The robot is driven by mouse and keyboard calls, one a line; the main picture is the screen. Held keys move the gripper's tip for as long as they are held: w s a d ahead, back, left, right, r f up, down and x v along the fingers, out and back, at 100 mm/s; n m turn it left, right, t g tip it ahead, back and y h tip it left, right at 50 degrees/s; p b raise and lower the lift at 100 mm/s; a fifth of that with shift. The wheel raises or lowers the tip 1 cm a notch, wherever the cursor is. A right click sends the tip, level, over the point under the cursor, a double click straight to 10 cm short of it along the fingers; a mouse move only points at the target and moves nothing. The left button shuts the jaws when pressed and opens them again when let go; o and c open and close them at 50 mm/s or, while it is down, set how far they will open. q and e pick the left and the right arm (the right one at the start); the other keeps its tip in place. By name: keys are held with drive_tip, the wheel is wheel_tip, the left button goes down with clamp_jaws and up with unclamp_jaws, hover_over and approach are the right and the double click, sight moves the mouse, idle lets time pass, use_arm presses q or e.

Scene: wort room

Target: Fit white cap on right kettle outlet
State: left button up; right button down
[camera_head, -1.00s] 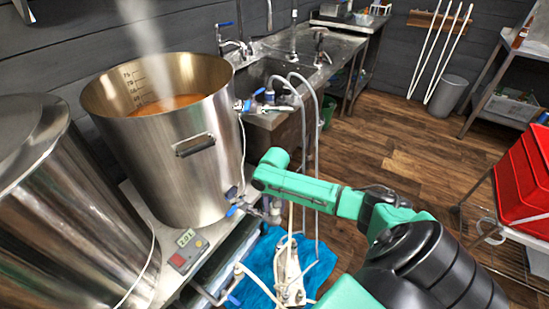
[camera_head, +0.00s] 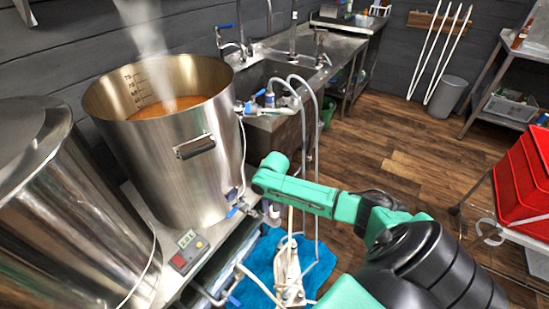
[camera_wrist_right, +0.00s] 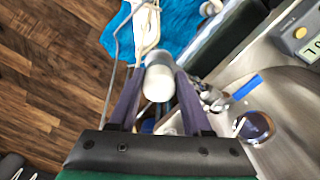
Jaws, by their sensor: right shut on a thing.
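The right kettle (camera_head: 185,165) is a large open steel pot with orange-brown wort and steam. Its outlet (camera_head: 244,207), low on the right side, has a blue-handled valve; the valve also shows in the right wrist view (camera_wrist_right: 212,96), just right of my fingers. My right gripper (camera_head: 273,208) is beside the outlet. In the right wrist view, my right gripper (camera_wrist_right: 160,72) is shut on the white cap (camera_wrist_right: 158,83), a short pale cylinder with a greyer far end. I cannot tell whether the cap touches the outlet. My left gripper is not in view.
A lidded steel kettle (camera_head: 65,215) stands at left. A controller (camera_head: 187,252) sits on the stand between them. A blue towel (camera_head: 262,270) with hoses lies below my gripper. The sink (camera_head: 268,75) is behind; red crates (camera_head: 525,180) are at right. Open wooden floor lies between.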

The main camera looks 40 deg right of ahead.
drive_tip(key=shift+f+b, duration=0.75)
drive_tip(key=shift+f, duration=0.55)
drive_tip(key=shift+c, duration=1.3)
unclamp_jaws()
